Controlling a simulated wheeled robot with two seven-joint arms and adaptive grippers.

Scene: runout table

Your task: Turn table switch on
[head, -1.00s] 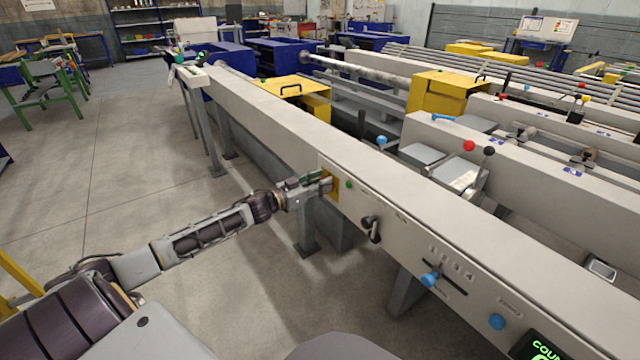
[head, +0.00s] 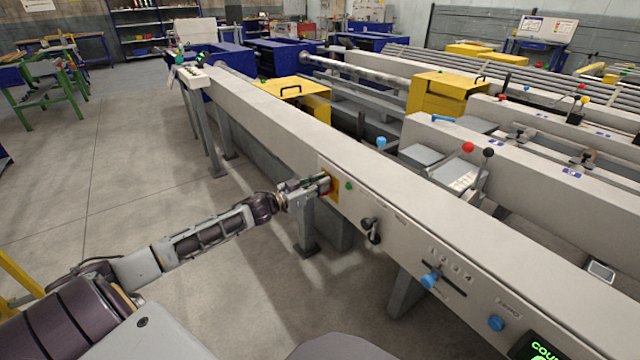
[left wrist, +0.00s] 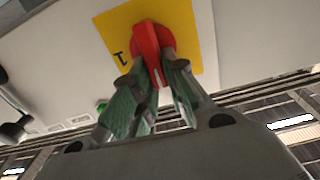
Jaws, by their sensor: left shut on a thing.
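The table switch is a red rotary knob (left wrist: 150,48) on a yellow plate (left wrist: 112,24), which shows large in the left wrist view. In the head view the yellow plate (head: 329,173) is on the front face of the long grey runout table, mostly behind my gripper. My left gripper (head: 324,184) is at the plate with its green-padded fingers (left wrist: 155,85) shut on the red knob, one on each side. A mark like a "1" is on the plate beside the knob. My right gripper is not in view.
On the same table face are a green button (head: 348,186), a black lever handle (head: 371,228), a blue slider knob (head: 429,281) and a blue round knob (head: 496,322). A table leg (head: 305,225) stands below my gripper.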

